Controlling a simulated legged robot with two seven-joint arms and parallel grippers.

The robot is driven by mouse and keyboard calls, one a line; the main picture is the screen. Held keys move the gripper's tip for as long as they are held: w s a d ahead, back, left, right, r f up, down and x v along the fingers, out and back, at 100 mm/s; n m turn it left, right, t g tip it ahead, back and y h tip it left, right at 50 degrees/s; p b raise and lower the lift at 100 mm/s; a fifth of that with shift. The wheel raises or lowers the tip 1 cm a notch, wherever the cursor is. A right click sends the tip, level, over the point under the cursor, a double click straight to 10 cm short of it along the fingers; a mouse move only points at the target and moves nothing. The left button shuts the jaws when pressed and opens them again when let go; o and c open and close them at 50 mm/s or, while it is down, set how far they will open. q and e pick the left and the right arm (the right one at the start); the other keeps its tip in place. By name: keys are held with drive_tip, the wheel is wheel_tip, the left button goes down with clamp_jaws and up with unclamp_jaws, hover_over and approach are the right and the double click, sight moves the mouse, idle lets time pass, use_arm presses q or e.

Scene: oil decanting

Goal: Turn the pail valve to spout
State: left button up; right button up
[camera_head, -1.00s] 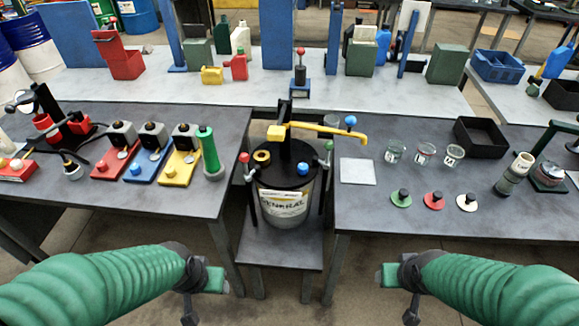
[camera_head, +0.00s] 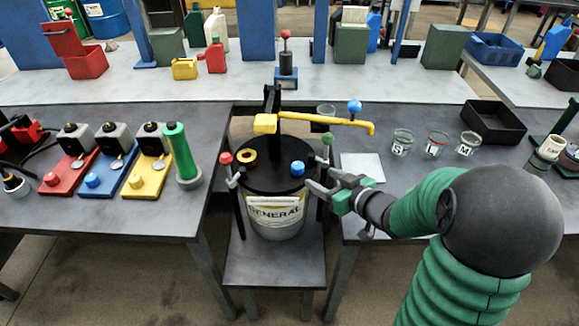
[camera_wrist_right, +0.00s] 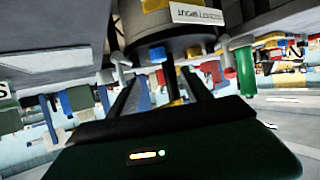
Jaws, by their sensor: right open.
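The pail (camera_head: 276,218), labelled GENERAL, stands upright on a low stand between two benches. Its black lid (camera_head: 270,178) carries a black post with a yellow spout arm (camera_head: 318,119) reaching right. A blue ball knob (camera_head: 354,106) stands on the spout arm. A red-knobbed handle (camera_head: 226,158) is at the pail's left and a green-knobbed handle (camera_head: 328,139) at its right. My right gripper (camera_head: 316,190) is open and empty, just right of the pail's rim, below the green knob. The wrist view shows the pail (camera_wrist_right: 180,45) upside down beyond the fingers. My left gripper is out of view.
A blue cap (camera_head: 297,168) and a yellow ring (camera_head: 246,156) sit on the lid. A pale square plate (camera_head: 363,167) and jars (camera_head: 437,144) are on the right bench. Colored pump stations (camera_head: 108,170) stand on the left bench. A black tray (camera_head: 492,122) is farther right.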

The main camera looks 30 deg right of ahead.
sight(302, 168)
drive_tip(key=b+x, duration=0.1)
drive_tip(key=x, duration=0.3)
drive_tip(key=b+x, duration=0.1)
drive_tip(key=x, duration=0.7)
drive_tip(key=shift+w+d+f+b, duration=0.1)
drive_tip(key=shift+w+f+b, duration=0.1)
drive_tip(key=shift+f+b, duration=0.2)
drive_tip(key=shift+w+f, duration=0.1)
drive_tip(key=shift+w, duration=0.4)
drive_tip(key=shift+c, duration=0.6)
clamp_jaws()
